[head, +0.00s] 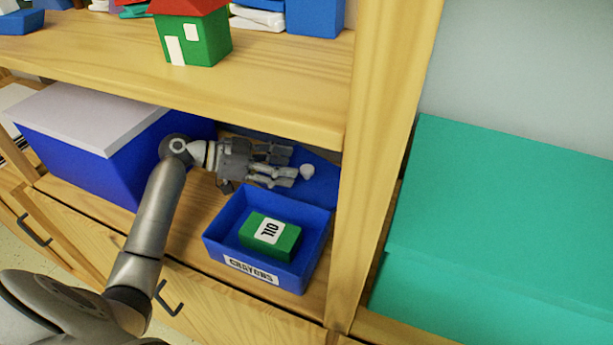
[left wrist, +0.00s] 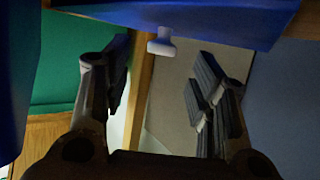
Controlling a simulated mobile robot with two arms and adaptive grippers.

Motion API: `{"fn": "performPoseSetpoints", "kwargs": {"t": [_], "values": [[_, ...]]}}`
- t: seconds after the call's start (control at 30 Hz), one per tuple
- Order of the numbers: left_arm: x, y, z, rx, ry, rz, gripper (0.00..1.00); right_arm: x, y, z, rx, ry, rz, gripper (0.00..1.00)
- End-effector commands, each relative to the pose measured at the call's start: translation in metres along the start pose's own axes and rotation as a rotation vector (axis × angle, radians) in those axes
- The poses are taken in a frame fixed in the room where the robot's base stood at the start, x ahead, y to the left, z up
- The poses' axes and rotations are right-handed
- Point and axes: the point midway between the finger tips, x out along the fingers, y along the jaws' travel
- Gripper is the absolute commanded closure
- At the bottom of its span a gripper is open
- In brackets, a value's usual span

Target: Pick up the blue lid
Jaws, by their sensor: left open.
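The blue lid (head: 322,188) is on the cabinet shelf, behind the crayons box and partly hidden by my left gripper and the box. Its small white knob (head: 307,172) shows just beyond my fingertips. My left gripper (head: 288,164) reaches in from the left, open and empty, with its fingers pointing at the knob. In the left wrist view, the blue lid (left wrist: 215,18) crosses the top, and its white knob (left wrist: 161,42) lies between the open fingers (left wrist: 160,72), a little ahead of them and apart from both. My right gripper is not in view.
A blue crayons box (head: 222,240) holding a green block (head: 269,235) stands in front of the lid. A large blue box with a white top (head: 90,120) is at left. The upper shelf (head: 290,85) lies above my gripper; a wooden upright (head: 378,165) bounds the right.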

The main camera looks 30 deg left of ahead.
Motion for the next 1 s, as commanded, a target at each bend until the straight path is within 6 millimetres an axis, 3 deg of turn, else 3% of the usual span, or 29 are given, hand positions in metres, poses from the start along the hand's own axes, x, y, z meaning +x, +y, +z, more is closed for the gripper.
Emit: {"fn": "performPoseSetpoints", "kwargs": {"t": [0.2, 0.53, 0.9, 1.0], "values": [[0.033, 0.000, -0.001, -0.001, 0.001, 0.000, 0.47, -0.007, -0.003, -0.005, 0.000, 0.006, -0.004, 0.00], [0.039, 0.000, 0.000, 0.000, -0.001, -0.001, 0.48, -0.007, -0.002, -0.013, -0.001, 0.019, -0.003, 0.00], [0.039, 0.000, 0.000, 0.000, -0.002, -0.001, 0.96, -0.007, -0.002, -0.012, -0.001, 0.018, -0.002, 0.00], [0.039, 0.000, 0.000, 0.000, -0.001, -0.002, 0.96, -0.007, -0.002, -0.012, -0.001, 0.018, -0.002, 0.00]]}}
